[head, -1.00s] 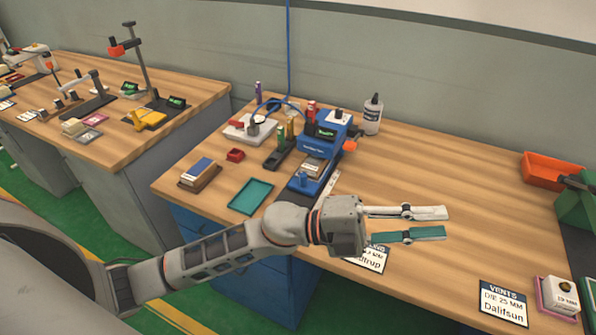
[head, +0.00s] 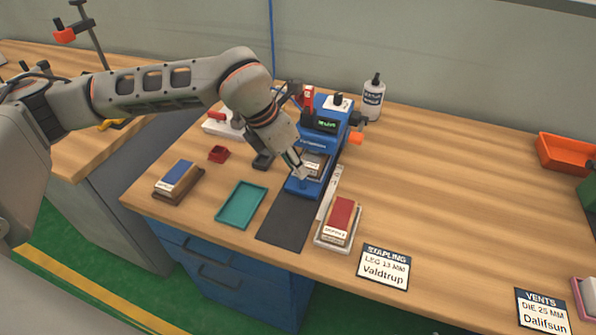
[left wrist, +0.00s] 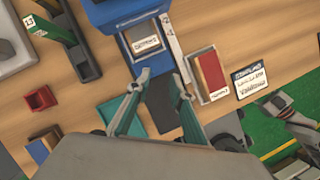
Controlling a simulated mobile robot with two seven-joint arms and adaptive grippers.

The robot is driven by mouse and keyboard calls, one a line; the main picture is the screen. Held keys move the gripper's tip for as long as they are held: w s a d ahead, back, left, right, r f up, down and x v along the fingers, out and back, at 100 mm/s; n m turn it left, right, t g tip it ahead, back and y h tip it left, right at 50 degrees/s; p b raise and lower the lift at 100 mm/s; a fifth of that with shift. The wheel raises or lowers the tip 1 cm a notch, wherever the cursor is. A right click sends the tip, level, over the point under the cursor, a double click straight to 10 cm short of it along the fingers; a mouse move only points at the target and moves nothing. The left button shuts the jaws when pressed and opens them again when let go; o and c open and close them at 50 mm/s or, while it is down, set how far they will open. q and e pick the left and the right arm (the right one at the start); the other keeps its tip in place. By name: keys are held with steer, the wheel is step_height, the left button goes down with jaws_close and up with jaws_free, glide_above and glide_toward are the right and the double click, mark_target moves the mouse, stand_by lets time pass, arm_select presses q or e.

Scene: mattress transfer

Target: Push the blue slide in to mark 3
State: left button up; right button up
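The blue machine (head: 325,125) stands at the table's middle, with a lit green display. Its blue slide (head: 298,187) sticks out at the front, with a pale labelled block (head: 313,166) above it. A white scale strip (head: 329,192) lies along its right side; I cannot read its marks. My left gripper (head: 298,168) reaches down at the slide's front left. In the left wrist view, its teal fingers (left wrist: 160,79) are spread around the slide's front end (left wrist: 157,70), with nothing clearly held. I cannot tell whether they touch the slide.
A dark mat (head: 287,220) lies before the machine. A teal tray (head: 241,205) is to its left, and a red-topped block in a pale tray (head: 338,222) to its right. A white bottle (head: 373,98) stands behind. The table's right half is largely clear.

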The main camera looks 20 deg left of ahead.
arm_select(q)
steer(key=x, duration=0.7)
steer(key=shift+w+a+f, duration=0.3)
steer(key=shift+w, duration=0.05)
jaws_close()
